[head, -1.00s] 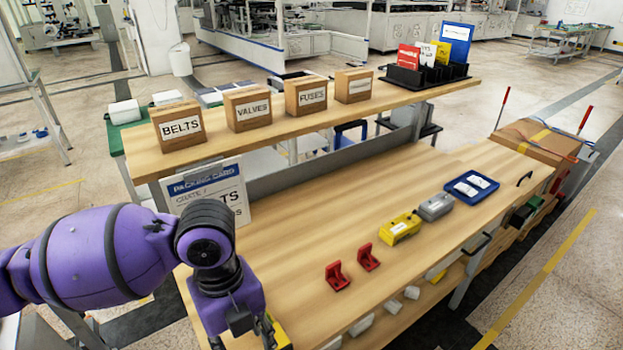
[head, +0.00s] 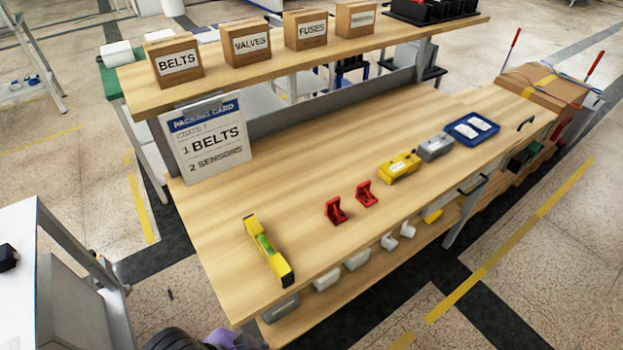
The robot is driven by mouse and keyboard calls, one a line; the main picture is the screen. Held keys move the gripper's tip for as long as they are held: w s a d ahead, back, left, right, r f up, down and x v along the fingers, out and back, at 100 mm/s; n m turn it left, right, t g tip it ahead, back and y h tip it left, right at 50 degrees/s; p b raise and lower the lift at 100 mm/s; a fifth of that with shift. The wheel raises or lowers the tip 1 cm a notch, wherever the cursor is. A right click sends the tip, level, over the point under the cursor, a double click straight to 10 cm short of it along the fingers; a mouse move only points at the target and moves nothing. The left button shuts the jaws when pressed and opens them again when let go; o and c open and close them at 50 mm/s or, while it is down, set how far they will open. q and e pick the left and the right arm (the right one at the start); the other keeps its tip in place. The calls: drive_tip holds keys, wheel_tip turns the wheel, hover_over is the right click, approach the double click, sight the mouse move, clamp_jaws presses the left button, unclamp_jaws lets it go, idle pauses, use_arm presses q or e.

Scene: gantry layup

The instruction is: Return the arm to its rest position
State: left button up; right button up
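My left arm shows only as a small purple and black part at the bottom edge of the head view, left of centre. Its gripper is out of view. My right gripper is not in view. The wooden workbench (head: 300,220) stands in front of me, with nothing of my arm over its top. A yellow level (head: 267,250) lies on the bench's near left part. A packing card (head: 206,137) reading "1 BELTS, 2 SENSORS" hangs at the bench's back left.
Red brackets (head: 336,210), a yellow device (head: 399,167), a grey device (head: 435,147) and a blue tray (head: 471,128) stand along the bench. Labelled boxes, including the BELTS box (head: 175,62), stand on the upper shelf. A white-topped unit (head: 18,240) is at left.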

use_arm(q)
drive_tip(key=s+a+f+n+g+y, duration=0.1)
drive_tip(key=s+a+f+n+y, duration=0.3)
drive_tip(key=s+a+n, duration=0.8)
drive_tip(key=w+d+f+m+t+p, duration=0.2)
drive_tip(key=w+f+t, duration=0.5)
drive_tip(key=w, duration=0.1)
drive_tip(key=shift+w+d+h, duration=0.15)
drive_tip(key=shift+w+h, duration=0.05)
drive_tip(key=shift+h, duration=0.2)
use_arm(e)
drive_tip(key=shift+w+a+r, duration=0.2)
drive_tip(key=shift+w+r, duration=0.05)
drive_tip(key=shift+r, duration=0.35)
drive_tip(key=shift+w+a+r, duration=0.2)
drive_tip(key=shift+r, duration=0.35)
